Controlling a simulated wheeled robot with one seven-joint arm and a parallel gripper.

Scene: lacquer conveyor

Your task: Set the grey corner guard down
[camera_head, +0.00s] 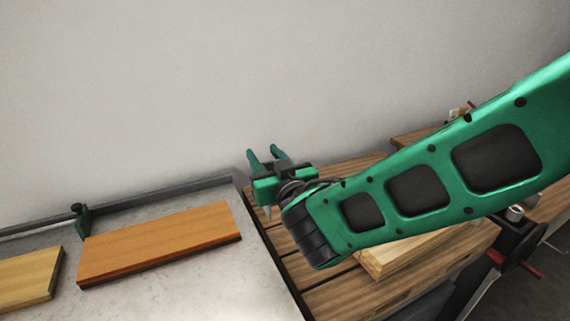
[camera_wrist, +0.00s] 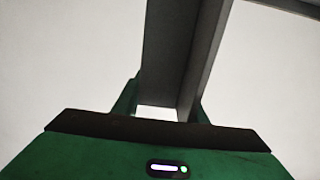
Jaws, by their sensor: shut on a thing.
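My gripper (camera_head: 266,157) is in the air over the left part of the slatted wooden table, near the wall, with its green fingers pointing away and up. In the wrist view, my gripper (camera_wrist: 160,102) is shut on the grey corner guard (camera_wrist: 168,50), a long, dark grey angled strip with a fold along its length. The guard runs from between the fingers to the top edge of the picture, so its far end is out of view. In the head view I cannot clearly make out the guard.
An orange-brown board (camera_head: 160,243) and a lighter board (camera_head: 28,279) lie on the pale conveyor (camera_head: 220,285) at left. A small dark green post (camera_head: 83,222) stands at its back rail. Pale wood pieces (camera_head: 400,254) lie on the slatted table (camera_head: 340,292), under my arm.

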